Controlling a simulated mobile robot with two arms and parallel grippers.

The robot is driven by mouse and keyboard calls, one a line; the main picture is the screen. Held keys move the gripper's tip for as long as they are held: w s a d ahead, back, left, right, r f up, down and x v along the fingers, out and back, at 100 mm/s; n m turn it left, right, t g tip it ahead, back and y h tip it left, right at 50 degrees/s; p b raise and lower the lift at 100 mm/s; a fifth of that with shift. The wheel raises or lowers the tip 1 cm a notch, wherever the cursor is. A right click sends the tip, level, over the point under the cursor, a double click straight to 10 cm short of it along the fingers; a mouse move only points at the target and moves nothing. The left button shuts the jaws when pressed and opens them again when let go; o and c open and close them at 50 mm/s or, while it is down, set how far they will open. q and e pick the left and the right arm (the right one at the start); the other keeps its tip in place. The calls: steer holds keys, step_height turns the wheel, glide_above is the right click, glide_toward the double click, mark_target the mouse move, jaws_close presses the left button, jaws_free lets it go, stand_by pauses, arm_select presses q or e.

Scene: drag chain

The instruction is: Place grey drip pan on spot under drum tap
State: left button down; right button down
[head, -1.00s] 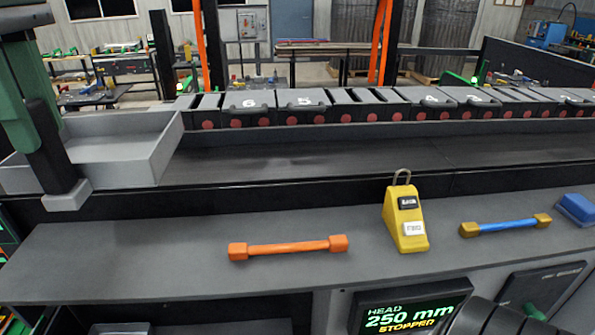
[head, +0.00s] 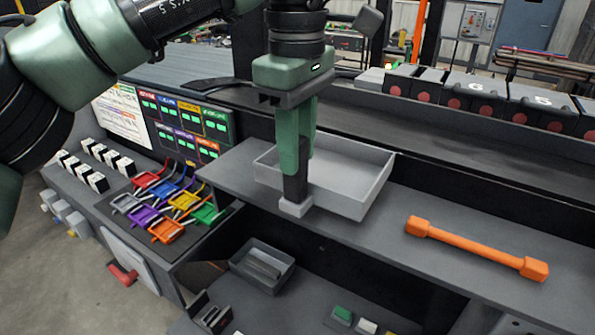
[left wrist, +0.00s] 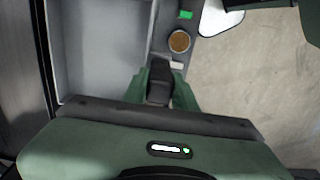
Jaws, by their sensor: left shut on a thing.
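The grey drip pan (head: 360,205) is a wide, shallow, empty tray with upright walls, over the grey shelf at mid-view. Whether it touches the shelf is unclear. My left gripper (head: 296,196) points down and is shut on a small pale tab at the pan's near side. In the left wrist view the pan (left wrist: 100,50) fills the left part, and the closed fingers (left wrist: 160,82) are beside its wall. I cannot make out the drum tap or the spot under it. My right gripper is not in view.
An orange bar with block ends (head: 475,248) lies on the shelf right of the pan. Coloured trays (head: 168,205) and a panel with green displays (head: 185,128) are at left. A small grey bin (head: 262,268) is below the shelf. Open floor (head: 45,255) is at far left.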

arm_select(q)
steer(key=shift+w+f+p, duration=0.1)
steer(key=shift+f+p, duration=0.2)
steer(key=shift+f, duration=1.7)
steer(key=shift+d+f, duration=0.1)
steer(key=c, duration=1.1)
jaws_free()
